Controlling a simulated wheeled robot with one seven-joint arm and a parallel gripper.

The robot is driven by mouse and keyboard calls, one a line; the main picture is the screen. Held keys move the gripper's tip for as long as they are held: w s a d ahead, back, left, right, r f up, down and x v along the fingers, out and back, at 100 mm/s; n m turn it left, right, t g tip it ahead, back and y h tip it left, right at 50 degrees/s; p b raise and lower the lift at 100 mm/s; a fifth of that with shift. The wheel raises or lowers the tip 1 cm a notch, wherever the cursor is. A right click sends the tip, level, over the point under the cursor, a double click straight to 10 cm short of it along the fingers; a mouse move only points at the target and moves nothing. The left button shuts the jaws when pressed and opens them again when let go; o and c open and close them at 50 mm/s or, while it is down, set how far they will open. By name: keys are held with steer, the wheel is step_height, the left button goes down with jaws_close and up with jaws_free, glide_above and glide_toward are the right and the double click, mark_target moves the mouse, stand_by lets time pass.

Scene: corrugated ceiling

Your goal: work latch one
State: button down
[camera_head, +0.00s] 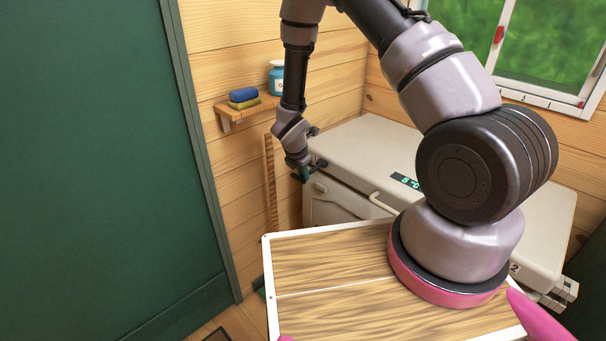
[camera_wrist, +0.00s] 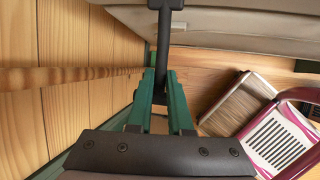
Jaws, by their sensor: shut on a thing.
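A dark latch handle (camera_wrist: 164,45) extends from the edge of a pale chest-like cabinet (camera_head: 345,145). My gripper (camera_wrist: 161,85) has its two green fingers shut on the lower end of this handle in the wrist view. In the head view my gripper (camera_head: 303,173) is at the cabinet's left front corner, where a small dark latch part (camera_head: 320,164) shows beside the fingers. The grip itself is too small to make out there. No number for this latch is readable.
A curved handle (camera_head: 383,204) sticks out from the cabinet front. A wall shelf (camera_head: 240,106) holds a blue sponge (camera_head: 243,94) and a bottle (camera_head: 276,80). A green door (camera_head: 95,150) stands at the left.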

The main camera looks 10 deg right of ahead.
steer(key=c, duration=0.8)
jaws_free()
steer(key=shift+w+d, duration=0.1)
steer(key=shift+c, duration=0.2)
steer(key=v, duration=1.1)
steer(key=shift+w, duration=0.1)
